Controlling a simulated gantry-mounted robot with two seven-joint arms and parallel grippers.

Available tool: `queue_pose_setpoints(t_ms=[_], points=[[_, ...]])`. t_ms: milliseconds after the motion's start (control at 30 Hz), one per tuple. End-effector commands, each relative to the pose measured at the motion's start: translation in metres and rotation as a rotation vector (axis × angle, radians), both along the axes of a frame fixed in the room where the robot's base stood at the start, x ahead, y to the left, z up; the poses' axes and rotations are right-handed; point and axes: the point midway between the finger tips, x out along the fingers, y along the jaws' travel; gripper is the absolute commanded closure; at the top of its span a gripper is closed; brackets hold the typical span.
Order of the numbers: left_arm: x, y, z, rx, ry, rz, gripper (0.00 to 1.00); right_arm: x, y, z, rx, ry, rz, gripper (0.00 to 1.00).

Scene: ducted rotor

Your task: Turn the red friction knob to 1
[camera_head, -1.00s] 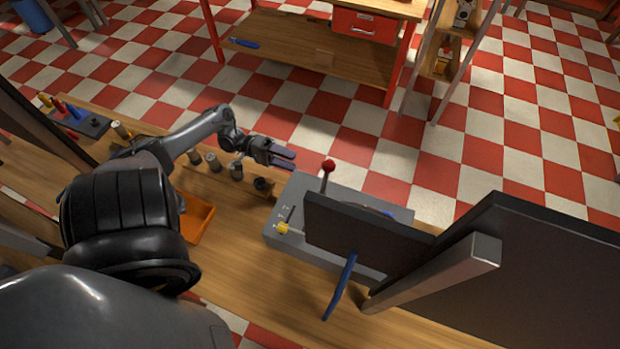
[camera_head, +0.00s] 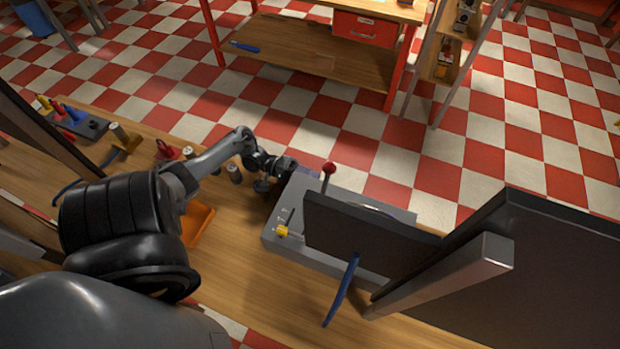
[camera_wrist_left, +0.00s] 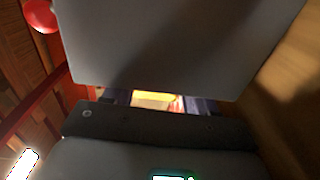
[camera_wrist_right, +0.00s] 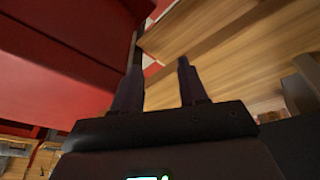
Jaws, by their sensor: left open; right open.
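A grey box (camera_head: 291,197) stands on the bench with a red ball-topped lever (camera_head: 328,168) at its far edge and a yellow handle (camera_head: 283,231) by small scale marks at its near left. No other red knob shows on the box, and I cannot read a 1. My left gripper (camera_head: 308,173) is open at the box's far left corner, just left of the red ball. In the left wrist view a grey surface (camera_wrist_left: 180,45) covers its fingertips, and a red ball (camera_wrist_left: 41,15) shows upper left. My right gripper (camera_wrist_right: 158,80) is open and empty.
A dark upright panel (camera_head: 365,235) hides much of the box's right side. A blue curved handle (camera_head: 342,290) stands before it. An orange tray (camera_head: 198,224), a red object (camera_head: 167,151) and several pegs lie left.

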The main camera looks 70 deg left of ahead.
Motion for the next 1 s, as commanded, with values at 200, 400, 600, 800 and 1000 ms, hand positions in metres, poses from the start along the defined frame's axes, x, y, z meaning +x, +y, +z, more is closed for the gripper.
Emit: queue_pose_setpoints(t_ms=[200,400,600,800,1000], points=[[0.000,0.000,0.000,0.000,0.000,0.000,0.45,0.000,0.001,0.000,0.002,0.000,-0.001,0.57],[0.000,0.000,0.000,0.000,0.000,0.000,0.75,0.000,0.002,0.000,0.007,0.000,-0.004,0.57],[0.000,0.000,0.000,0.001,-0.001,0.000,0.99,0.001,0.002,0.000,0.009,-0.001,-0.005,0.57],[0.000,0.000,0.006,0.022,0.023,-0.001,0.99,0.000,0.002,0.015,0.009,0.001,-0.005,0.57],[0.000,0.000,0.008,0.077,0.074,-0.001,0.99,0.001,0.002,0.040,0.009,-0.001,-0.005,0.57]])
